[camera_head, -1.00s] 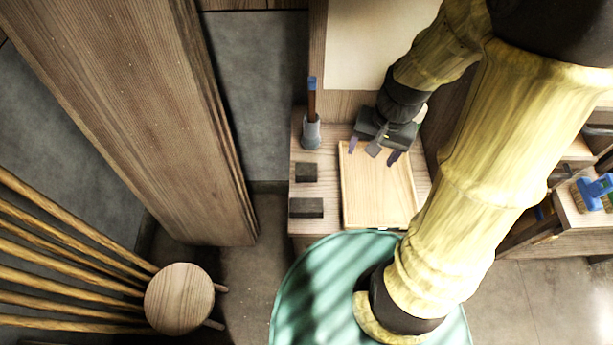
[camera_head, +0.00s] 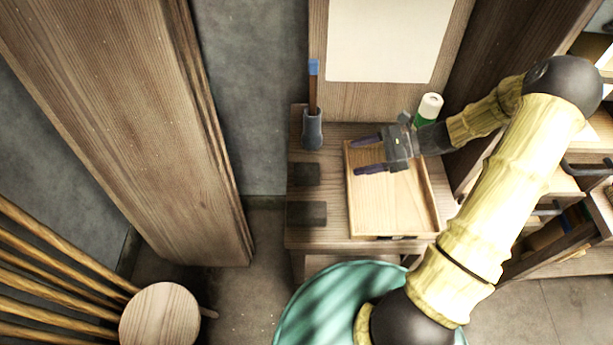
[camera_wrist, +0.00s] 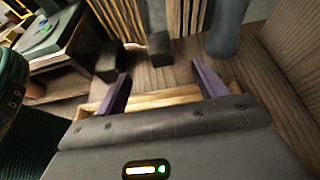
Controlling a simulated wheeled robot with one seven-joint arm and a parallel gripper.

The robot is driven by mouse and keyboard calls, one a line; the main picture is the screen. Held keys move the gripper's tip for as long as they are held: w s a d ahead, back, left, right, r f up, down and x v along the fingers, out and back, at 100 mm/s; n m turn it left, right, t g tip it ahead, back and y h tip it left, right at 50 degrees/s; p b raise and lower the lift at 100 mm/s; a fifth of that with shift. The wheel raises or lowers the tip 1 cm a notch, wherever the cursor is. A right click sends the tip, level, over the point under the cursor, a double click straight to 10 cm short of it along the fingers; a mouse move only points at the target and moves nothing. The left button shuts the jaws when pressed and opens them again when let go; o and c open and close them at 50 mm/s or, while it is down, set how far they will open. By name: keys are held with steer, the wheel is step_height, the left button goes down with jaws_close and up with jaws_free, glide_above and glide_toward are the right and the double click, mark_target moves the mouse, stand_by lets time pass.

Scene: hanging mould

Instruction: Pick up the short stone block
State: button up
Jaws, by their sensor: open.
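The short stone block (camera_head: 307,174) is dark grey and lies on the wooden bench, left of the tray. It also shows in the wrist view (camera_wrist: 160,48), beyond and between the two fingers. A longer dark block (camera_head: 306,213) lies just nearer than it, and in the wrist view (camera_wrist: 109,62) it is to the left. My gripper (camera_head: 359,156) is open and empty above the tray's left part. Its purple fingers point left, toward the short block's side, apart from it. In the wrist view the fingertips (camera_wrist: 161,73) are spread wide.
A shallow wooden tray (camera_head: 432,203) lies below my gripper. A grey cup (camera_head: 312,130) with a blue-tipped tool stands behind the short block. A white and green can (camera_head: 430,106) stands behind my wrist. A round stool (camera_head: 160,315) is at lower left.

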mark_target(308, 169)
steer(key=shift+a, duration=0.1)
steer(key=x, duration=1.2)
steer(key=shift+f+p, duration=0.1)
steer(key=shift+p, duration=0.3)
steer(key=x, duration=0.5)
steer(key=shift+s+f+p, duration=0.1)
steer(key=shift+f+p, duration=0.05)
steer(key=shift+p, duration=0.2)
steer(key=c, duration=1.3)
step_height(308, 169, up, 10)
steer(key=shift+r, duration=0.1)
